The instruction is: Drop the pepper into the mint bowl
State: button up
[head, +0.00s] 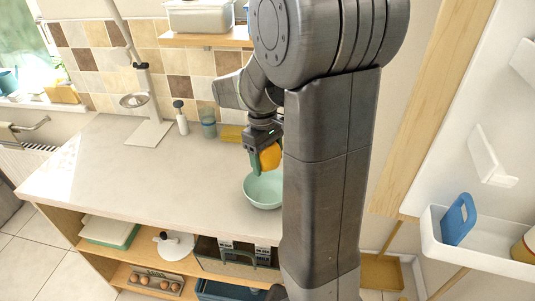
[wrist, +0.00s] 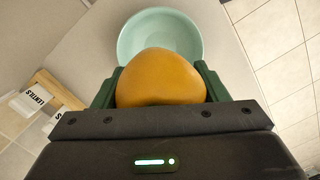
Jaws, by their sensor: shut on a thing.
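An orange-yellow pepper (wrist: 160,78) is held between the two green fingers of my gripper (wrist: 158,88) in the wrist view. In the head view the pepper (head: 270,156) shows at my gripper (head: 262,160), above the counter. The mint bowl (head: 263,193) stands on the counter just below the gripper, its right side hidden by my arm. In the wrist view the mint bowl (wrist: 160,22) lies beyond the pepper, which covers its near part. The visible inside of the bowl looks empty.
The counter (head: 110,170) is mostly clear on the left. A metal stand (head: 150,131), a soap brush (head: 181,117) and a blue-grey glass (head: 208,122) stand at the back. A shelf (head: 205,40) hangs above. A white tray (head: 480,245) holds a blue item at right.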

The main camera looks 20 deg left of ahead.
jog(key=shift+f+b, duration=1.7)
jog(key=shift+f, duration=1.4)
jog(key=o, duration=1.1)
jog(key=r, duration=0.4)
jog(key=a+r, duration=0.1)
jog(key=r, duration=0.8)
jog(key=shift+w+a+r, duration=0.25)
jog(key=shift+a+r, duration=0.05)
jog(key=shift+r, duration=0.05)
